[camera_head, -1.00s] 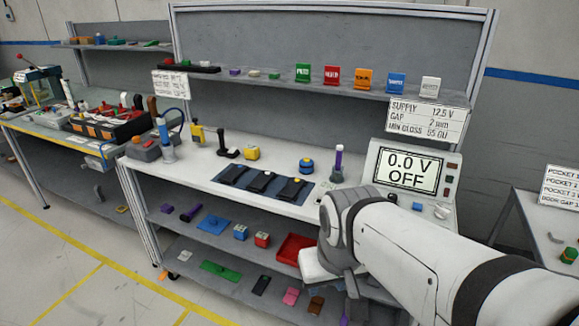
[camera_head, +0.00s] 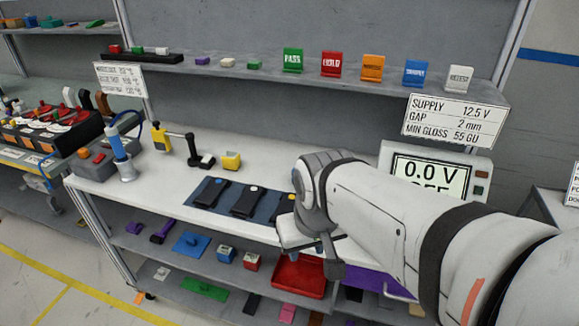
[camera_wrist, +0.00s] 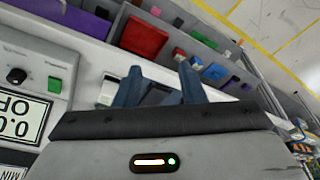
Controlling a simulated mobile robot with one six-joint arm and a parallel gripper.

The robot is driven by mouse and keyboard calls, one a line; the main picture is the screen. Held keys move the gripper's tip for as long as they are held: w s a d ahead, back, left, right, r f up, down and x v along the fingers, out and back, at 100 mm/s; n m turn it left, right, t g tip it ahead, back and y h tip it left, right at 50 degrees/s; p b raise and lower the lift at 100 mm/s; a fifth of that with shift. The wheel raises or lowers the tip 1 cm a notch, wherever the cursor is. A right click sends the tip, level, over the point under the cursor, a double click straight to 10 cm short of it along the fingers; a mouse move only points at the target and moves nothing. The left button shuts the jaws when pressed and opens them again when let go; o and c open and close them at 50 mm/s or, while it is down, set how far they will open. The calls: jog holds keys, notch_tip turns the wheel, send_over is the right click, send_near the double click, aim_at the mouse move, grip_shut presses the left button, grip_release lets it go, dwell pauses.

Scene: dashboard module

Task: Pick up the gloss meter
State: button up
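No object is clearly readable as the gloss meter. A yellow block with a pale top (camera_head: 231,160) stands on the white bench (camera_head: 150,178), left of my arm. Three dark modules lie on a blue mat (camera_head: 272,215) in front of it. In the head view my gripper (camera_head: 318,248) is at the bench's front edge, right of the mat, partly hidden by my wrist. In the wrist view my gripper's two dark blue fingers (camera_wrist: 160,74) stand apart.
The display panel (camera_head: 430,172) stands at right, partly behind my arm. A blue and white tool in a holder (camera_head: 119,157) stands at the left end. Below are a red tray (camera_head: 299,276) and several small parts. The upper shelf holds coloured label stands (camera_head: 331,63).

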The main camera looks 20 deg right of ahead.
jog(key=shift+o, duration=1.3)
jog(key=shift+w+d, duration=0.2)
jog(key=shift+w, duration=0.1)
jog(key=o, duration=0.6)
jog(key=w+d+f+m, duration=0.1)
jog(key=w+d, duration=0.1)
jog(key=w, duration=0.1)
jog(key=w+d+m+h+p, duration=0.1)
jog(key=w+d, duration=0.2)
jog(key=w+d+f+m, duration=0.1)
jog(key=w+d+m, duration=0.1)
jog(key=w, duration=0.1)
jog(key=shift+w+d+f+h, duration=0.2)
jog(key=shift+d+f+h, duration=0.1)
jog(key=shift+h, duration=0.1)
jog(key=shift+w+d+f+m+t+h+p, duration=0.15)
jog(key=shift+w+d+f+m, duration=0.3)
jog(key=shift+w+d+f, duration=1.1)
jog(key=shift+w+d+f+m+t+h+p, duration=0.15)
jog(key=shift+w+d+f+m, duration=0.55)
jog(key=shift+w+f, duration=1.45)
jog(key=shift+w+d+f+m+t+h, duration=0.1)
jog(key=shift+w+d+f+m+t, duration=0.15)
jog(key=shift+w+d+f, duration=1.65)
